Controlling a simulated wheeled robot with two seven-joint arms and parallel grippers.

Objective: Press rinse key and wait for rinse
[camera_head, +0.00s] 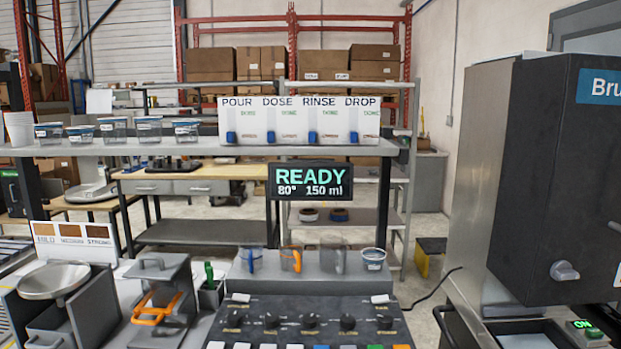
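A dark control panel (310,310) stands at the bottom middle, with a row of knobs (310,321). Along its lower edge is a row of small keys, cut by the picture's bottom. Several are pale; a blue key (321,346), a green key (375,346) and an orange key (400,346) stand toward the right. Their labels are too small to read, so I cannot tell which is the rinse key. A display (310,181) reads READY, 80°, 150 ml. A white board (300,120) above reads POUR, DOSE, RINSE, DROP, with blue markers. Neither gripper is in view.
Clear cups stand behind the panel, including an orange-handled one (290,258). A large dark machine (565,170) fills the right, with a lit ON switch (583,324). Labelled tubs line the shelf (190,149).

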